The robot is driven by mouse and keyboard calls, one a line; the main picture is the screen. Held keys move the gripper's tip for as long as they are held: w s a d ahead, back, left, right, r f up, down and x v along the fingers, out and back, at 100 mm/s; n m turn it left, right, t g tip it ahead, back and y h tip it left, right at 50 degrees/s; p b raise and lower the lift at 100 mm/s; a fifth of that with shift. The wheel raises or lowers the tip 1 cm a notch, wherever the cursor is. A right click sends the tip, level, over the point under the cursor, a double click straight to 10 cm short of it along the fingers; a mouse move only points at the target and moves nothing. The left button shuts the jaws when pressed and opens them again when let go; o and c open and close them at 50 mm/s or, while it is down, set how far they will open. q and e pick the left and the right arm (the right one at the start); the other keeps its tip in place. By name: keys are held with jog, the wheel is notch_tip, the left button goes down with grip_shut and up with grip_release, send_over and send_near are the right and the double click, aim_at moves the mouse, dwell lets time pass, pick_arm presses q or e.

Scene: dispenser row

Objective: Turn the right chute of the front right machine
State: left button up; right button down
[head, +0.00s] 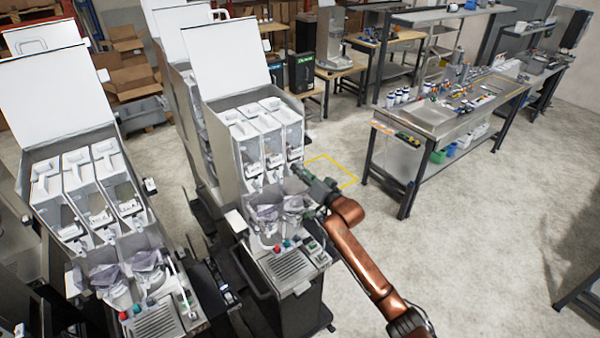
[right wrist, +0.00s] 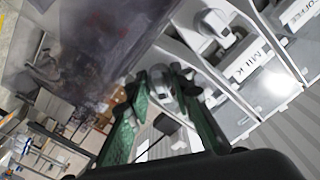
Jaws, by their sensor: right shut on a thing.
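The front right machine (head: 226,165) stands in the middle of the head view with its white lid raised. Three clear canisters with white tops sit side by side in it. My right gripper (head: 302,174) is at the front of the right canister (head: 291,138). It covers most of the right chute in the head view. In the right wrist view, the green fingers (right wrist: 160,82) are closed around a small grey-white spout, the right chute (right wrist: 162,96). Its exact angle is hard to tell. My left gripper is not in view.
Purple-grey funnels (head: 265,214) hang just below the chutes. A second machine (head: 70,160) with raised lid stands at the left. A steel workbench (head: 440,115) is at the right. The floor (head: 470,230) between is clear. Canisters labelled MILK (right wrist: 246,66) and COFFEE show close in the wrist view.

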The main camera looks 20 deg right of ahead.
jog(key=n+b, duration=0.1)
jog(key=n, duration=0.5)
jog(key=shift+f+n, duration=0.1)
jog(key=shift+n, duration=0.3)
dwell(0.4)
jog(key=c, duration=2)
grip_release()
jog(key=shift+c, duration=0.2)
jog(key=v, duration=1.2)
jog(key=shift+d, duration=0.1)
